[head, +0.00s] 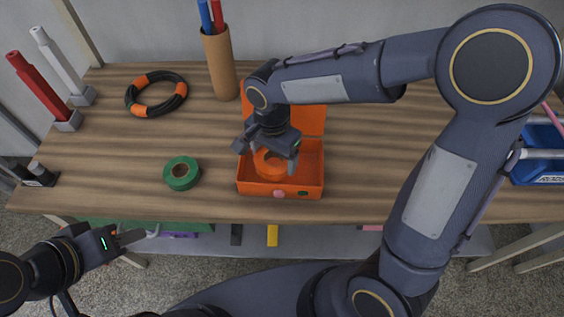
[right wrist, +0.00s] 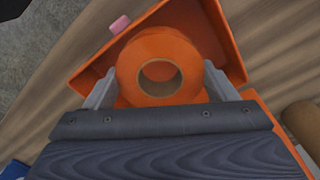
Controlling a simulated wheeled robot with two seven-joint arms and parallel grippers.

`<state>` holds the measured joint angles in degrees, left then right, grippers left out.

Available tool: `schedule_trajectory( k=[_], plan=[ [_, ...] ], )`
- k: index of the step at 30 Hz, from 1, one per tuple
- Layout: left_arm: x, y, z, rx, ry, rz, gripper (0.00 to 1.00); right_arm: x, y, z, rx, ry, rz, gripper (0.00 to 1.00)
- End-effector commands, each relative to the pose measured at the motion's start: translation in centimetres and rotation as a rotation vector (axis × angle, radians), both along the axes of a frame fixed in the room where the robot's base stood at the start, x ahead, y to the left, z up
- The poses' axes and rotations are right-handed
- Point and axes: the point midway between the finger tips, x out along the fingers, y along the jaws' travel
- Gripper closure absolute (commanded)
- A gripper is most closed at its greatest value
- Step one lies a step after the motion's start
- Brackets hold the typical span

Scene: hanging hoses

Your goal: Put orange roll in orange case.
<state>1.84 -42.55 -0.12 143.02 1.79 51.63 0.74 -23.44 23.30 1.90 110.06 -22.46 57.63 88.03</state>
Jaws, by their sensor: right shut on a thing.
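The orange roll (head: 268,162) is a ring of tape with a tan core. It is between the fingers of my right gripper (head: 268,158), which is shut on it. In the right wrist view the roll (right wrist: 160,50) shows over the orange case (right wrist: 225,45), with a finger at each side. The orange case (head: 308,175) stands open on the table, lid up at the back. The roll is within the case's outline; I cannot tell whether it touches the case floor. My left gripper (head: 122,243) is off the table's front edge at the lower left; its fingers are only partly clear.
A green roll (head: 182,174) lies left of the case. A black and orange ring (head: 156,93) and a cardboard cup (head: 219,65) with pens stand further back. Red and white posts (head: 40,87) are at the left, a blue bin (head: 540,155) at the right.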

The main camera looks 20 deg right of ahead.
Motion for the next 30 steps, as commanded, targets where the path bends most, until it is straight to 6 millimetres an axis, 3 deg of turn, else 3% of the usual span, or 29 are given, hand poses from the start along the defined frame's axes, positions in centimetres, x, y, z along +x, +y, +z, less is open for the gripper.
schedule_trajectory(
  k=[10,15,28,29,30],
  plan=[
    [0.0,0.0,0.0,0.0,0.0,0.0,0.64,1.0,-2.3,-3.1,0.0,0.004,-0.002,0.48],
    [0.0,0.0,-0.2,0.0,0.0,0.0,0.64,1.0,-2.2,-5.5,-0.001,0.002,0.0,0.48],
    [0.0,0.0,-0.7,0.0,0.0,0.0,0.64,1.0,-2.1,-6.3,0.0,-0.001,0.0,0.48],
    [0.0,0.0,-0.6,0.0,0.0,0.0,0.64,1.0,-2.1,-6.3,0.001,-0.001,0.0,0.2],
    [0.0,0.0,-0.5,0.0,0.0,0.0,0.64,1.0,-2.1,-6.2,0.001,-0.001,0.0,0.15]
  ],
)
